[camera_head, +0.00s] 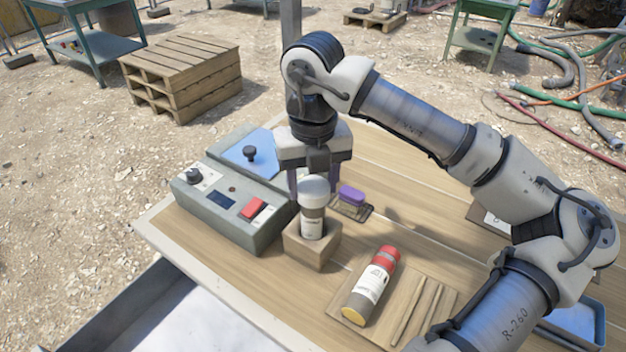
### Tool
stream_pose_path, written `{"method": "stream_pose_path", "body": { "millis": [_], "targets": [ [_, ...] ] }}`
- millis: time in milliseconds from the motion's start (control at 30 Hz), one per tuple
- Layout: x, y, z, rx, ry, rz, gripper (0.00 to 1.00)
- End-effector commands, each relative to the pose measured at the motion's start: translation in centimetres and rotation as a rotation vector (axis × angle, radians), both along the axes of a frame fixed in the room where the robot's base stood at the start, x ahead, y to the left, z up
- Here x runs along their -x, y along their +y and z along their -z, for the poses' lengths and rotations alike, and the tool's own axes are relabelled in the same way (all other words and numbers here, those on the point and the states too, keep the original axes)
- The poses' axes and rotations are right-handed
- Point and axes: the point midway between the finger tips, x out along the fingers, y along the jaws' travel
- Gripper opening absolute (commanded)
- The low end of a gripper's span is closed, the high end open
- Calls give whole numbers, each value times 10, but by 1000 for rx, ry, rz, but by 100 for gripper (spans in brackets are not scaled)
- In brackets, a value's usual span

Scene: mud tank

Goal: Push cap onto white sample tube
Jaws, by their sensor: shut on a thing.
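The white sample tube (312,228) stands upright in a square wooden block (302,250) on the wooden table. My gripper (314,192) points straight down from above and is shut on the cap, with a finger on each side. The cap and tube look touching, but I cannot tell how far the cap is seated. The tube's lower end is hidden in the block.
A grey device (233,205) with a red switch stands close left. A purple block (351,195) lies behind right on a small dark tray. A red-ended cylinder (371,285) lies in front right on a wooden board (413,290). My arm covers the table's right side.

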Motion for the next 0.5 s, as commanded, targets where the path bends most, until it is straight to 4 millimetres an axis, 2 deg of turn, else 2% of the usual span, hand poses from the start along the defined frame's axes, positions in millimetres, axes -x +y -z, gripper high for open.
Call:
{"method": "stream_pose_path", "body": {
  "millis": [500],
  "targets": [
    [0, 0, 8, 0, 0, 0, 30]
  ]
}}
